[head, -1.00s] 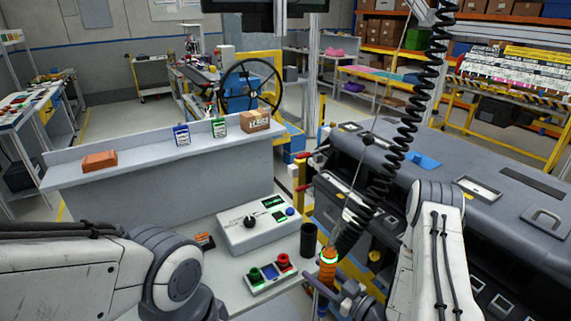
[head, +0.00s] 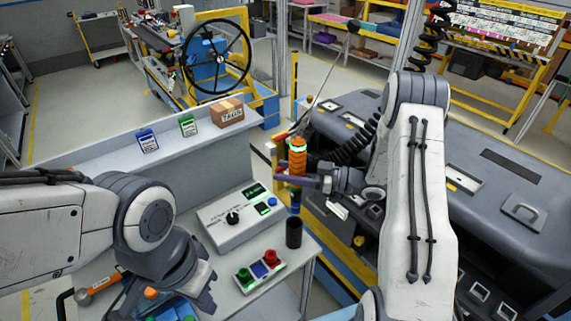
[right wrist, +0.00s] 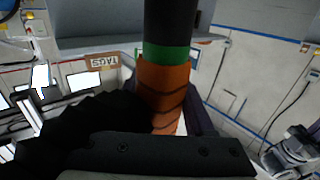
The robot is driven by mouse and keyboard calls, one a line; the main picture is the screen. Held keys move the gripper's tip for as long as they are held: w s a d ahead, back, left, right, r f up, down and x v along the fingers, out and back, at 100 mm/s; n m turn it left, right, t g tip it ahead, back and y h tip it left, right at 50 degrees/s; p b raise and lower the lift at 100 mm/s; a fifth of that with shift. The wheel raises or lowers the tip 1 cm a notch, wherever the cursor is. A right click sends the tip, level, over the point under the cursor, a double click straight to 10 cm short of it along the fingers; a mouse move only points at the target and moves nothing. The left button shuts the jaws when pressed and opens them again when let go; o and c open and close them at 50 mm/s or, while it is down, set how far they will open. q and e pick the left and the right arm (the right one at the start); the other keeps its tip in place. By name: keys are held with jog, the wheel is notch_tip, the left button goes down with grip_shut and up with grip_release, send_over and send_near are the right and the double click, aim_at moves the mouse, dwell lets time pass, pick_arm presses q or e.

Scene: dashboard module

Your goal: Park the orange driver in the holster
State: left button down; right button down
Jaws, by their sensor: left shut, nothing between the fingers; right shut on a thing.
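The orange driver (head: 297,167) is upright, with a glowing green ring near its top and a blue lower part. My right gripper (head: 298,181) is shut around its body. The driver's lower end appears just above the black cup-like holster (head: 294,234) on the bench; I cannot tell whether they are exactly in line. In the right wrist view the driver (right wrist: 163,85) shows orange grip, green band and black section between the fingers; the holster is not recognisable there. My left gripper (head: 203,299) is shut and empty at lower left, over the near bench.
A control box (head: 238,217) with a knob and a button panel (head: 258,270) stand left of the holster. A coiled black cable (head: 352,142) runs behind my right arm. The large grey dashboard module (head: 480,170) fills the right. A blue tray (head: 165,308) lies beneath my left gripper.

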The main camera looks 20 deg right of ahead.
jog(key=shift+a, duration=0.15)
jog(key=shift+f, duration=0.1)
jog(key=shift+f+b, duration=6.45)
jog(key=shift+f, duration=1.6)
jog(key=shift+c, duration=1)
grip_release()
